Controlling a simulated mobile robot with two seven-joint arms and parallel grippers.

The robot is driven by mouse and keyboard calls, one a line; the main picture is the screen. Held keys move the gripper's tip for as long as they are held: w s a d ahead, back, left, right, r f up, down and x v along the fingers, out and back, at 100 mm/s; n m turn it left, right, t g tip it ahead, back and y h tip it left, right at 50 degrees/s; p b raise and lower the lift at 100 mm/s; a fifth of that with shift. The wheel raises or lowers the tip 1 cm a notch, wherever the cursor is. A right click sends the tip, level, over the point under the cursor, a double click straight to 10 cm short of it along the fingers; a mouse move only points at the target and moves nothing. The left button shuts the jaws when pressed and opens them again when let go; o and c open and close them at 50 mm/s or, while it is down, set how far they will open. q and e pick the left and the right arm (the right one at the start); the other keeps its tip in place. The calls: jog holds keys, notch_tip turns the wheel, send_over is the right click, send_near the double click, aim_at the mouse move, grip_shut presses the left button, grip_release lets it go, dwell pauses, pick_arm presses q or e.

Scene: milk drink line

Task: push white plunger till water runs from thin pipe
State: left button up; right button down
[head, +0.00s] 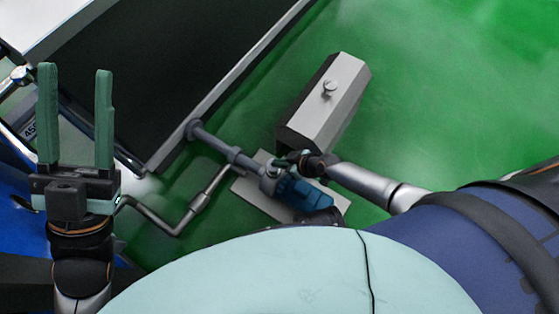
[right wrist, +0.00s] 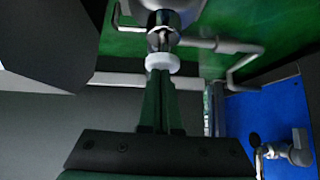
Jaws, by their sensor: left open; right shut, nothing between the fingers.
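The white plunger (right wrist: 161,63) shows in the right wrist view as a white round cap below a shiny metal fitting (right wrist: 162,30). My right gripper (right wrist: 160,76) is shut and empty, with its fingertips right at the cap; I cannot tell whether they touch. In the head view my right gripper (head: 285,160) is beside the blue pump motor (head: 300,193), and I cannot make out the plunger there. A thin bent pipe (head: 165,227) runs left from the pump; I see no water at it. My left gripper (head: 76,75) is open and empty at the far left.
A grey box with a knob (head: 325,100) stands on the green floor behind the pump. A large dark tank or panel with a metal edge (head: 235,82) lies at the upper left. Blue equipment with a metal tap (right wrist: 297,152) shows in the right wrist view.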

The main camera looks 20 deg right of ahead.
notch_tip(320, 180, up, 3)
jog(key=shift+w+a+f+p, duration=0.1)
jog(key=shift+w+f+p, duration=0.05)
jog(key=shift+p, duration=0.45)
pick_arm(q)
notch_tip(320, 180, up, 8)
jog(key=p, duration=0.4)
jog(key=shift+s+a+f+t, duration=0.25)
jog(key=shift+a+t, duration=0.1)
jog(key=shift+t, duration=0.05)
pick_arm(e)
jog(key=v, duration=0.9)
jog(key=shift+d, duration=0.25)
jog(key=shift+f, duration=0.1)
pick_arm(q)
jog(key=shift+w+a+r+p, duration=0.3)
jog(key=shift+a+r+p, duration=0.15)
jog(key=shift+p, duration=0.25)
pick_arm(e)
jog(key=r, duration=0.2)
jog(key=shift+s+a+r, duration=0.15)
jog(key=shift+s+r, duration=0.1)
jog(key=shift+r, duration=0.1)
jog(key=shift+f, duration=0.1)
